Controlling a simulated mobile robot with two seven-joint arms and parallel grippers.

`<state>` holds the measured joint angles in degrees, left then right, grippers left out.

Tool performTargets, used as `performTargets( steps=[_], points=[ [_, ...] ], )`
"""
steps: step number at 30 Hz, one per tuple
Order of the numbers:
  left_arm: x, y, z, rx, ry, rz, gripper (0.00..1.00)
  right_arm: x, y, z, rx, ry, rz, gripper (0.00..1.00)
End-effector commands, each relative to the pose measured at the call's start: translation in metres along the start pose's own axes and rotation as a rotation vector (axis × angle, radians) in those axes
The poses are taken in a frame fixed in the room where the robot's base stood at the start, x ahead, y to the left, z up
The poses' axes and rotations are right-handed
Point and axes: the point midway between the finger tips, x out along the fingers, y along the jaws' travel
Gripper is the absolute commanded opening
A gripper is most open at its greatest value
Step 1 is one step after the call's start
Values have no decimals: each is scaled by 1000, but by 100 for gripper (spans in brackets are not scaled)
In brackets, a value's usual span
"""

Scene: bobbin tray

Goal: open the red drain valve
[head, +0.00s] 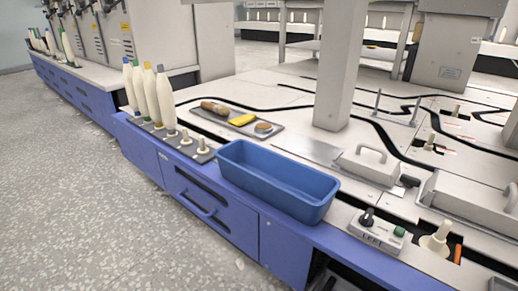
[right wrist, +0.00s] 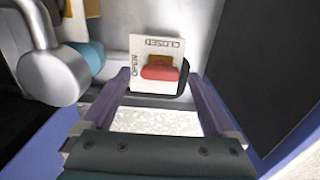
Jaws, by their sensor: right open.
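The red drain valve (right wrist: 160,73) shows in the right wrist view, in front of a pale label plate (right wrist: 143,48). The plate carries the word CLOSED along its top and OPEN along its left side. The red handle looks roughly level across the picture, with an orange-brown part just above it. My right gripper (right wrist: 158,78) is open, its two fingers on either side of the handle in the picture. Gaps show between both fingers and the handle; I cannot tell the depth between them. The valve is not visible in the head view. My left gripper is not in view.
In the right wrist view, a rounded grey part (right wrist: 50,75) and a teal part (right wrist: 88,55) are at the left, and a dark panel (right wrist: 270,60) at the right. The head view shows a blue bin (head: 275,183) and bobbins (head: 165,100) on the machine bench.

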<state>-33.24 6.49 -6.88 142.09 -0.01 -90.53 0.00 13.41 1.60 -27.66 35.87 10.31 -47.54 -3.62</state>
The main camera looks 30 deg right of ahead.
Motion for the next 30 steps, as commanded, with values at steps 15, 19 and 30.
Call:
performTargets(
  steps=[15,19,30],
  points=[
    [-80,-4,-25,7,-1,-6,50,-88,0,1,-1,-1,1,92],
    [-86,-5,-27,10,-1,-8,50,-95,0,0,-1,-1,1,92],
    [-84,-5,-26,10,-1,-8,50,-93,0,0,-1,-1,1,92]
  ],
)
